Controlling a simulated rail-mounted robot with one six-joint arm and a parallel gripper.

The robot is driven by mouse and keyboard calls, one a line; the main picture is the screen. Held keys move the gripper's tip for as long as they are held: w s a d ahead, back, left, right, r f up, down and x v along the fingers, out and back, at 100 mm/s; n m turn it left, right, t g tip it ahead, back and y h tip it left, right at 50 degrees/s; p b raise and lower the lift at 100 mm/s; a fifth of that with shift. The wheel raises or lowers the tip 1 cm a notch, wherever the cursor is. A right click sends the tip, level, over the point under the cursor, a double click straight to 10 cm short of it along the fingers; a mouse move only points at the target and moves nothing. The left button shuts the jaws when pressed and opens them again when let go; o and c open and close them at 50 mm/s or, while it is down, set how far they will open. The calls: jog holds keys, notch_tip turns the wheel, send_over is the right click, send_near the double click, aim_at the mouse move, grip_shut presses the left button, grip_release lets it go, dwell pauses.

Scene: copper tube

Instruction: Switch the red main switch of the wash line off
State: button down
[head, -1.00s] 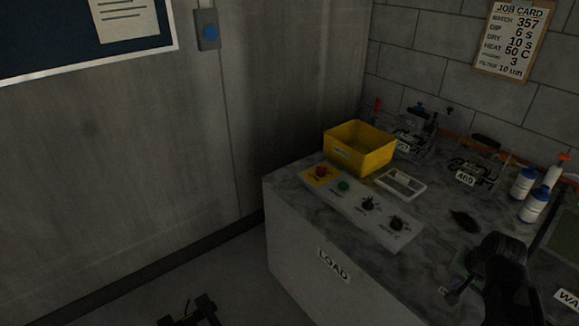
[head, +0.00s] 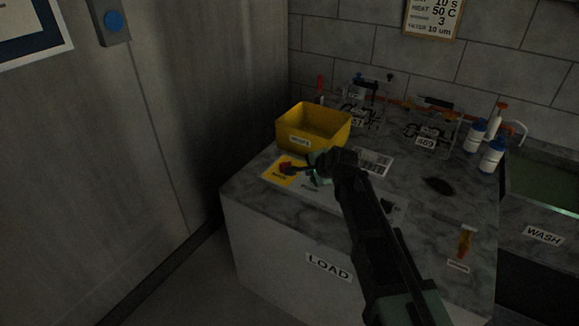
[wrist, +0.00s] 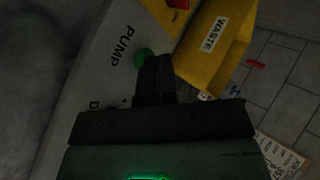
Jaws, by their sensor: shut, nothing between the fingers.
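The red main switch (head: 286,167) sits on a yellow plate (head: 277,176) at the left end of the control panel. In the wrist view a small part of red (wrist: 180,3) on yellow shows at the top edge. My gripper (head: 306,171) is shut and empty, reaching over the panel from the right, with its tip close to the red switch in the head view. I cannot tell whether they touch. In the wrist view the shut fingers (wrist: 156,63) overlap the edge of the green PUMP button (wrist: 143,57).
A yellow WASTE bin (head: 314,128) stands just behind the switch. My forearm hides part of the panel's knobs. The stone worktop's front left is clear.

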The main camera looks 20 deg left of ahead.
aim_at(299, 181)
jog(key=b+x, duration=0.7)
jog(key=x, duration=0.3)
jog(key=shift+f, duration=0.25)
jog(key=shift+w+a+r, duration=0.1)
jog(key=shift+w+a, duration=0.4)
jog(key=shift+a, duration=0.1)
jog(key=shift+w+a+r, duration=0.15)
jog(key=shift+w+a, duration=0.4)
jog(key=shift+a, duration=0.05)
jog(key=shift+w+a, duration=0.3)
jog(key=shift+a, duration=0.1)
jog(key=shift+a, duration=0.1)
